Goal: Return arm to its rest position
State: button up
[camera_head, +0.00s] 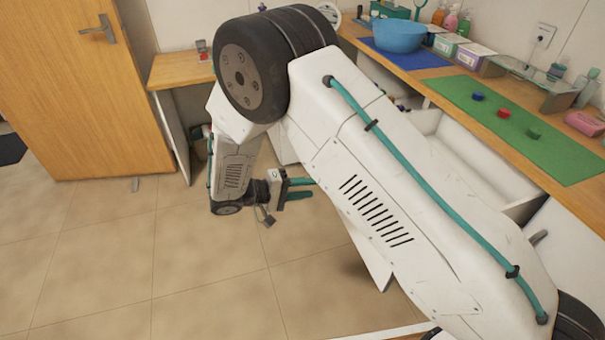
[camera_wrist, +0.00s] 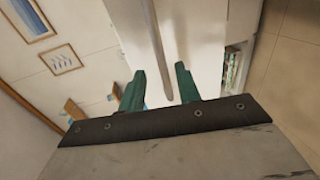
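My arm fills the middle of the head view, its white links folded over a large black joint. My gripper (camera_head: 300,188) hangs low at the end of the arm, above the tiled floor and beside the open cabinet under the counter. In the wrist view the two green fingers of my gripper (camera_wrist: 160,86) stand apart with a clear gap. Nothing is held between them. A pale cabinet face shows beyond the fingers.
The wooden counter (camera_head: 181,70) carries a blue bowl (camera_head: 398,36) and a green mat (camera_head: 470,98) with red, blue and green caps. An open drawer (camera_head: 455,165) juts out below it. A wooden door (camera_head: 75,95) stands left. The tiled floor (camera_head: 110,260) is clear.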

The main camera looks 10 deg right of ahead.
jog(key=s+d+r+m+y, duration=0.1)
jog(key=s+d+r+y, duration=0.6)
jog(key=s+r, duration=0.7)
jog(key=s+d+r+m+g+y, duration=0.1)
jog(key=s+d+r+y, duration=0.7)
jog(key=s+d+r, duration=0.3)
jog(key=s+r, duration=0.2)
jog(key=s, duration=0.2)
jog(key=shift+s+d+r+g, duration=0.2)
jog(key=shift+s+r+g, duration=0.1)
jog(key=shift+s+r, duration=0.1)
dwell(0.4)
